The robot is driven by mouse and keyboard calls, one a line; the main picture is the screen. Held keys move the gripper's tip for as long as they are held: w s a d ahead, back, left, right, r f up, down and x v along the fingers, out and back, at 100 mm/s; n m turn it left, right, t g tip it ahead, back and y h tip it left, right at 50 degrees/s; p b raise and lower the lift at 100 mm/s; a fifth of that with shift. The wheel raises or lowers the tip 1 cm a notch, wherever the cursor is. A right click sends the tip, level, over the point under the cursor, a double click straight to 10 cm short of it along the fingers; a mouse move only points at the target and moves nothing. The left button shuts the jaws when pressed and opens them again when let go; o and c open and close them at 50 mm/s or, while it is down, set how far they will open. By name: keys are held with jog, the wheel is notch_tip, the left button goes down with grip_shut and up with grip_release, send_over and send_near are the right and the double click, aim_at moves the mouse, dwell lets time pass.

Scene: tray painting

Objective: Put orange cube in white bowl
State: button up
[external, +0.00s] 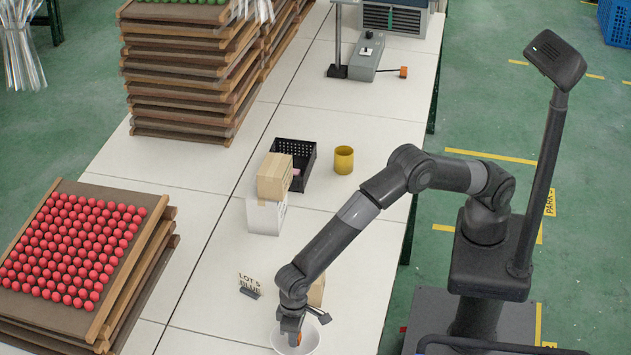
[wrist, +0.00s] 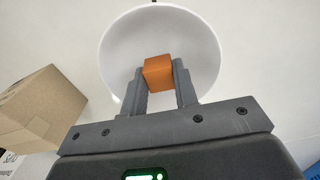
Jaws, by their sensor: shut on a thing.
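The orange cube (wrist: 158,73) is between the two fingers of my gripper (wrist: 158,85), which is shut on it. In the wrist view the cube shows in front of the white bowl (wrist: 205,50), within the outline of its rim. In the external view my gripper (external: 292,338) points down over the white bowl (external: 310,341) near the bottom edge. A bit of the orange cube (external: 293,342) shows at the fingertips. I cannot tell how far the cube is above the bowl's floor.
A cardboard box (wrist: 40,110) stands left of the bowl in the wrist view. Trays of red balls (external: 75,250) are left.

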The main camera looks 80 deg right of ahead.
jog(key=shift+f, duration=0.25)
jog(key=o, duration=1)
jog(key=shift+r, duration=3.5)
